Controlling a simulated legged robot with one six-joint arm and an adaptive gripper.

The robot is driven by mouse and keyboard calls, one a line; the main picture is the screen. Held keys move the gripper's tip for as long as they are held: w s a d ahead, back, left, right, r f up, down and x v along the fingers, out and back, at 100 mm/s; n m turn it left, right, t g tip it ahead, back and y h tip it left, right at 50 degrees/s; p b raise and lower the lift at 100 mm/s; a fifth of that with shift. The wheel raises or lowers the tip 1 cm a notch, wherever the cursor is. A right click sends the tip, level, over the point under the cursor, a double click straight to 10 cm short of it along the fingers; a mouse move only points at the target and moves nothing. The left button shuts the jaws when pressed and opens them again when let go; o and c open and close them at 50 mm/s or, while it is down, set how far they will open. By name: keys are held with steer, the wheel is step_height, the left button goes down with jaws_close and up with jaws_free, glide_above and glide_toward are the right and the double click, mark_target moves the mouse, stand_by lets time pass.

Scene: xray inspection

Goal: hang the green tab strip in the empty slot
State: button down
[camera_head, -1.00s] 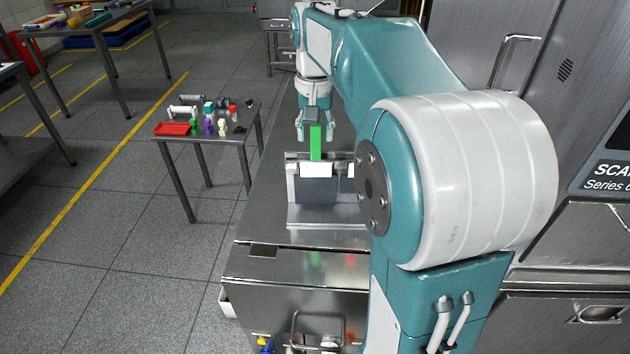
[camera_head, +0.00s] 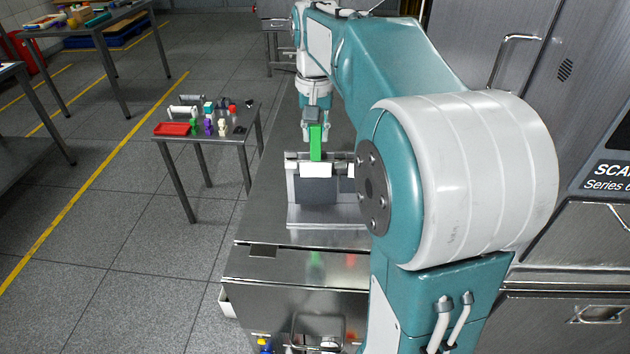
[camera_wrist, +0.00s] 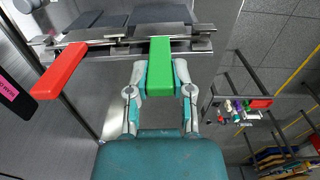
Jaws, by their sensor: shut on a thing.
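The green tab strip (camera_head: 316,143) stands at the top of a metal rack (camera_head: 290,180) on the steel counter. In the wrist view the green tab strip (camera_wrist: 161,70) reaches from the rack rail (camera_wrist: 120,47) back between my fingers. My gripper (camera_wrist: 160,80) is shut on it, one finger at each side. In the head view my gripper (camera_head: 313,128) is just behind the strip. A red tab strip (camera_wrist: 60,72) is on the rack to the left in the wrist view. My arm hides the rack's right part in the head view. I cannot make out the empty slot.
A small side table (camera_head: 170,140) with a red tray (camera_head: 172,129) and several small coloured objects stands to the left. A large scanner cabinet (camera_head: 600,130) is at the right. The counter in front of the rack is clear.

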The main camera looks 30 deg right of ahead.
steer(key=shift+r, duration=0.2)
steer(key=shift+r, duration=0.35)
steer(key=shift+r, duration=0.5)
steer(key=shift+s+a, duration=0.35)
steer(key=shift+s, duration=0.2)
steer(key=shift+s+a, duration=0.35)
steer(key=shift+s, duration=0.2)
stand_by(0.5)
step_height(320, 180, up, 15)
stand_by(1.8)
stand_by(1.2)
